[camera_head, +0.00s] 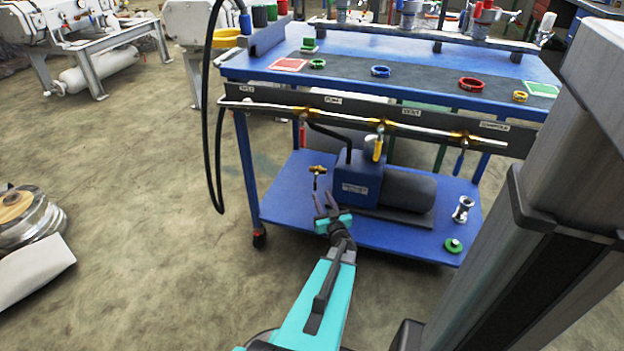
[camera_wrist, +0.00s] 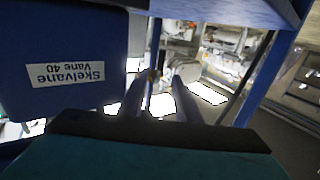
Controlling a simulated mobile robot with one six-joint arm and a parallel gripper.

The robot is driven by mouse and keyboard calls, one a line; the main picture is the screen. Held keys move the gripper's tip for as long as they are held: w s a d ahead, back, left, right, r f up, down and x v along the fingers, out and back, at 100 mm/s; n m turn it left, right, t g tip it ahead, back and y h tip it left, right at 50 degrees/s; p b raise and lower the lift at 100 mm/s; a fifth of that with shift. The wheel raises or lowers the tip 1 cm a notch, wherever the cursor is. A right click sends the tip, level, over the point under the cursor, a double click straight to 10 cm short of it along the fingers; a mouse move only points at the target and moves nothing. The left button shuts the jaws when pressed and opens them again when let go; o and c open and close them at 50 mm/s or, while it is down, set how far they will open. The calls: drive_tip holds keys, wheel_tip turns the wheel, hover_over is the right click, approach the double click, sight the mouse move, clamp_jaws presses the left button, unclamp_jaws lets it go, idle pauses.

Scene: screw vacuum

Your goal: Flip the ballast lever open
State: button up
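The blue vacuum pump (camera_head: 358,184) with a dark grey motor stands on the cart's lower shelf. A small brass fitting (camera_head: 318,169) with a thin dark lever (camera_head: 315,183) hanging from it shows left of the pump; it looks like the ballast lever. My gripper (camera_head: 324,194) is just below it in the head view, its two fingers apart and empty. In the wrist view the pump (camera_wrist: 60,50) is upside down at left, with its label readable. The brass fitting (camera_wrist: 152,75) shows between the fingers of my gripper (camera_wrist: 160,84). Contact with the lever cannot be told.
The blue cart's lower shelf (camera_head: 285,190) surrounds the pump. A pipe (camera_head: 270,109) with several valve handles runs above it. A black hose (camera_head: 208,120) hangs at left. A metal fitting (camera_head: 462,209) and a green ring (camera_head: 453,245) lie at right.

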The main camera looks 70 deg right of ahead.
sight(315, 182)
drive_tip(key=b+x, duration=0.4)
drive_tip(key=x, duration=0.9)
drive_tip(key=shift+w+d, duration=0.2)
drive_tip(key=shift+d, duration=0.05)
clamp_jaws()
